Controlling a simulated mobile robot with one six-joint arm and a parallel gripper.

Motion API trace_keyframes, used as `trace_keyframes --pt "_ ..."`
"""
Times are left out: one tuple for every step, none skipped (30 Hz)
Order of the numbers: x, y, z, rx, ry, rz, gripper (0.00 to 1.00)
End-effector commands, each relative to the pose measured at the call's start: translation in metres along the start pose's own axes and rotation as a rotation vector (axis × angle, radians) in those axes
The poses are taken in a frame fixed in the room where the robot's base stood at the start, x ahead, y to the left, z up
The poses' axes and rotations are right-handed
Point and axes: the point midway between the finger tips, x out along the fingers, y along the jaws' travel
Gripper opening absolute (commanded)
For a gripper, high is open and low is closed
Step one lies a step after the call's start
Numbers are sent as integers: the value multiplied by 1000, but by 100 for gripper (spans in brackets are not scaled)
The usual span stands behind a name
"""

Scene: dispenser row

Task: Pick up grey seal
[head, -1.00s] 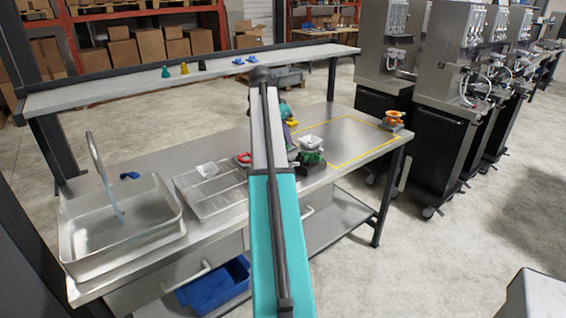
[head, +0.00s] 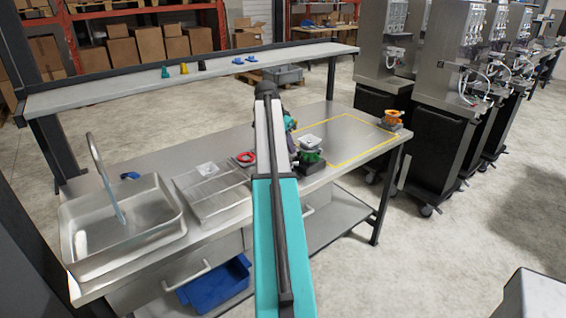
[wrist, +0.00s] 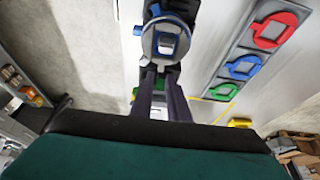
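I cannot single out a grey seal in either view. In the wrist view my gripper (wrist: 162,88) points at a round grey piece with a blue part (wrist: 166,42), on or in front of a dark block. The two fingers stand apart, with pale surface and a bit of green showing between them. A grey strip beside them carries a red ring (wrist: 274,30), a blue ring (wrist: 242,68) and a green ring (wrist: 222,90). The head view shows a red ring (head: 246,157) left of my arm, which hides the gripper there.
A black-based fixture with green part and white top (head: 311,141) stands right of my arm. An orange-topped piece (head: 393,116) sits beyond the yellow outline. A wire-rack tray (head: 212,190) and sink (head: 120,235) lie left. A raised shelf (head: 110,85) runs behind. The outlined area is clear.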

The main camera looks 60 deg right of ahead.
Motion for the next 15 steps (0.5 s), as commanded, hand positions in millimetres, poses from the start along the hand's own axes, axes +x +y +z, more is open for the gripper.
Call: trace_keyframes --pt "4 0 0 0 -1 2 15" --pt "7 0 0 0 -2 2 15" --pt "11 0 0 -1 -2 3 15" --pt "14 0 0 -1 -2 2 15" --pt "16 -1 0 -1 -1 1 15" --pt "22 -1 0 -1 -1 2 15" --pt "25 -1 0 -1 -2 2 15" --pt "28 -1 0 -1 -2 2 15" --pt "31 -1 0 -1 -1 2 15" --pt "33 -1 0 -1 -1 1 15" --pt "34 -1 0 -1 0 0 15" --pt "36 -1 0 -1 0 0 15" --pt "37 -1 1 -1 0 0 15" --pt "38 -1 1 -1 0 0 15" --pt "39 -1 1 -1 0 0 15"
